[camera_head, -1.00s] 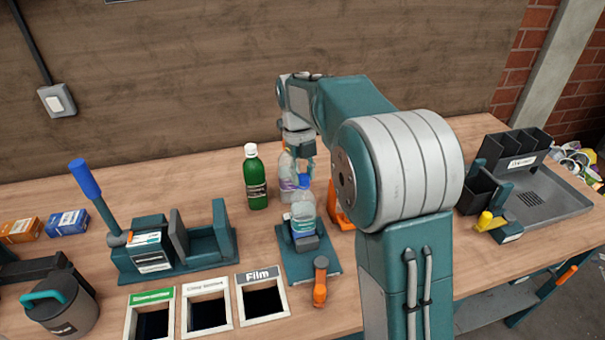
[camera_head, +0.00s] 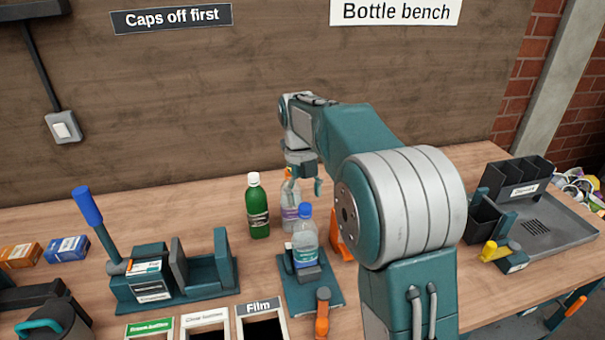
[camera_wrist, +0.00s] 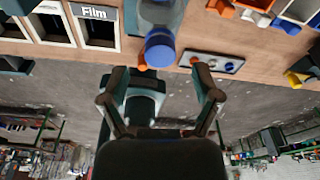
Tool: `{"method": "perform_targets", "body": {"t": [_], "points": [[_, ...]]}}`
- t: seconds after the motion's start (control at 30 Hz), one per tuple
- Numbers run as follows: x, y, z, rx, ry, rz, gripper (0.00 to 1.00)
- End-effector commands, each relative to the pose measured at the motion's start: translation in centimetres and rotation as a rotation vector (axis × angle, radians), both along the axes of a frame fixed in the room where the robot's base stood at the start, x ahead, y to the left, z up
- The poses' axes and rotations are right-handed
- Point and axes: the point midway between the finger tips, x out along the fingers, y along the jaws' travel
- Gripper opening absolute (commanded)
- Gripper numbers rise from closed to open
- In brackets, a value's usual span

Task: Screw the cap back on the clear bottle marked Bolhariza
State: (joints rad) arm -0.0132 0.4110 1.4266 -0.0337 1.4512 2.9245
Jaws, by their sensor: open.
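A clear bottle (camera_head: 305,238) stands upright in a teal holder (camera_head: 322,289) on the bench. A blue cap (camera_head: 305,210) sits on its mouth; whether it is tight cannot be told. The bottle's label is not readable. My gripper (camera_head: 304,187) is open and empty above the capped bottle, apart from it. In the wrist view, the blue cap (camera_wrist: 160,48) and part of the bottle (camera_wrist: 160,14) show beyond my open fingertips (camera_wrist: 160,78).
A green bottle (camera_head: 258,210) and a second clear bottle (camera_head: 290,212) stand close behind. An orange-handled part (camera_head: 323,312) stands at the holder's front. Bins, including one marked Film (camera_head: 258,308), lie front left. A grey tray (camera_head: 545,222) is at the right.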

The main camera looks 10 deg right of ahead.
Motion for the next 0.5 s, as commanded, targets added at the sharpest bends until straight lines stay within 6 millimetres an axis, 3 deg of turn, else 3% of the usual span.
{"method": "perform_targets", "body": {"t": [0.3,0.5], "points": [[1.1,0.3,6.4,0.0,-0.003,0.0,0.81],[1.4,0.4,8.6,0.0,0.001,0.0,0.81]]}}
